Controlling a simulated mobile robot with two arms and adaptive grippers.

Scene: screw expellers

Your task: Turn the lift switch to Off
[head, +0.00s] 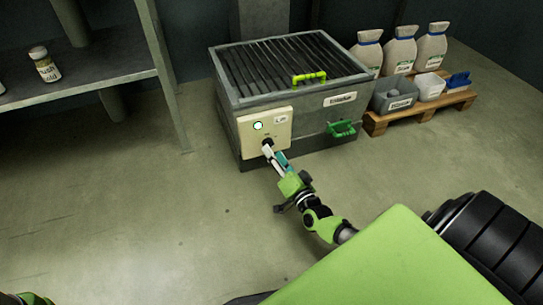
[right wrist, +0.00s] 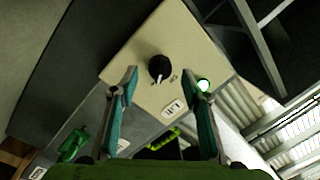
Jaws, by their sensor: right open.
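The lift switch is a black round knob (right wrist: 158,68) on a cream panel (head: 282,124) at the front of a grey grated bin (head: 223,97). In the right wrist view its white pointer mark points toward the lower edge of the picture, close to small printed lettering that is hard to read. A green lamp (head: 258,125) on the panel is lit; it also shows in the right wrist view (right wrist: 204,86). My right gripper (head: 268,151) is open, its fingers pointing at the panel on either side of the knob. My left gripper is not visible.
A green handle (head: 342,129) sticks out of the bin's front, right of the panel. A wooden pallet (head: 375,126) with sacks and small bins stands at right. A grey shelf (head: 100,83) with a jar (head: 45,66) stands at left. The floor between is clear.

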